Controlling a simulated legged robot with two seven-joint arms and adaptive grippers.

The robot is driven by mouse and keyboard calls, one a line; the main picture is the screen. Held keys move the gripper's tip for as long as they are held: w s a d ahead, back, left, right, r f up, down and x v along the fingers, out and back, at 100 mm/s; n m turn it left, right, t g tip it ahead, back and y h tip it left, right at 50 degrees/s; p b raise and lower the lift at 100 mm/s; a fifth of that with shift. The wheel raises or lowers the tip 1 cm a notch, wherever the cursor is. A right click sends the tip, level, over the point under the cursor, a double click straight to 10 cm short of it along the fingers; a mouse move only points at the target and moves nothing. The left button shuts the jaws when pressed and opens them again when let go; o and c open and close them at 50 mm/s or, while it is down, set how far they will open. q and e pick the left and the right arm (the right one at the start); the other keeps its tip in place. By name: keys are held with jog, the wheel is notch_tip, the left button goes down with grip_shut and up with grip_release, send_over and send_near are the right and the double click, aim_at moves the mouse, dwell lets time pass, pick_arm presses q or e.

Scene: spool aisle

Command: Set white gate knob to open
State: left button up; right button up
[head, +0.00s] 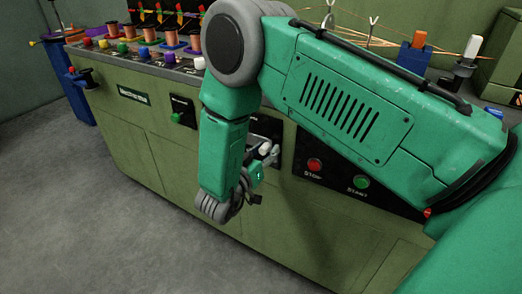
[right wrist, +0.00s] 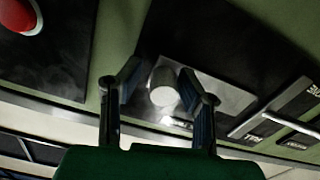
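A pale, whitish cylindrical knob (head: 265,148) sits on a grey plate on the front of the green machine. In the right wrist view the same knob (right wrist: 164,88) shows between the fingers, on its plate (right wrist: 220,97). My right gripper (head: 250,182) is at this knob. In its wrist view the gripper (right wrist: 160,76) is open, with a finger on each side of the knob and no clear contact. Another white knob (head: 199,63) ends the coloured row on the machine's top edge. No readable label shows which is the gate knob. My left gripper is out of view.
The green machine front (head: 120,130) carries a red stop button (head: 315,164) and a green start button (head: 361,182) right of the gripper. The red button (right wrist: 20,15) also shows in the wrist view. Copper spools (head: 145,37) stand on top. Grey floor (head: 90,215) is clear.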

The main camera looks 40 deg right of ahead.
jog(key=shift+d+f, duration=0.15)
jog(key=shift+d, duration=0.05)
jog(key=shift+w+a, duration=0.1)
jog(key=shift+a, duration=0.55)
jog(key=v, duration=1.1)
jog(key=shift+a, duration=0.35)
jog(key=shift+d, duration=0.15)
